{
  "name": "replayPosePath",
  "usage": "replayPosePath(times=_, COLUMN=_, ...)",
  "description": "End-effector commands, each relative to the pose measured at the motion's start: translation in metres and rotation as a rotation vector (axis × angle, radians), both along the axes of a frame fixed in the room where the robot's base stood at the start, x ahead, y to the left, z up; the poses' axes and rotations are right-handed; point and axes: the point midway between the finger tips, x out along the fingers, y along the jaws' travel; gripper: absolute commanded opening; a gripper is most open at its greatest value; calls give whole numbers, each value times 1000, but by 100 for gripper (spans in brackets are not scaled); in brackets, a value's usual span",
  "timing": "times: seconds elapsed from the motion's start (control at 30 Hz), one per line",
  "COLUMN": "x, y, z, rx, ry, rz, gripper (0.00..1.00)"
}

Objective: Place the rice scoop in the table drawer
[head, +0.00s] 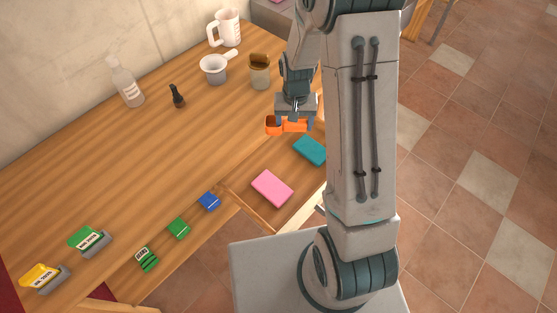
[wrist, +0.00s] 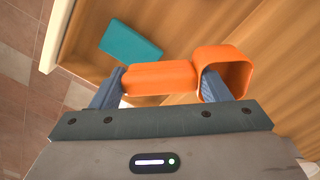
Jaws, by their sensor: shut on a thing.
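The orange rice scoop (head: 273,125) is held in my gripper (head: 294,125). In the wrist view the scoop's long part (wrist: 160,78) lies between the fingers of my gripper (wrist: 160,87), and its hollow end (wrist: 235,75) is at the right finger. The gripper is shut on the scoop. The table drawer (head: 292,169) is pulled open below and in front of the gripper. In the wrist view the drawer (wrist: 85,60) lies under the scoop's left side. The scoop appears held above, near the drawer's inner edge.
A pink block (head: 272,188) and a teal block (head: 310,150) lie in the drawer. A grey pot (head: 213,69), a brown-lidded jar (head: 260,72), a white mug (head: 225,28) and a bottle (head: 125,83) stand on the table. Small boxes (head: 179,228) line its front.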

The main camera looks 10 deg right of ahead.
Motion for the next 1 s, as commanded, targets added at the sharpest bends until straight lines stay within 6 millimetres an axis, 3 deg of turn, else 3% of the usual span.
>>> replayPosePath(times=0.03, x=-5, y=-1, z=-17, rx=-4, ry=-4, rz=-56, gripper=47)
replayPosePath(times=0.53, x=-51, y=-7, z=-57, rx=6, ry=-12, rz=-591, gripper=47)
replayPosePath(times=0.83, x=-63, y=-8, z=-68, rx=17, ry=-8, rz=-721, gripper=47)
replayPosePath(times=1.0, x=-64, y=-8, z=-99, rx=15, ry=-4, rz=-726, gripper=47)
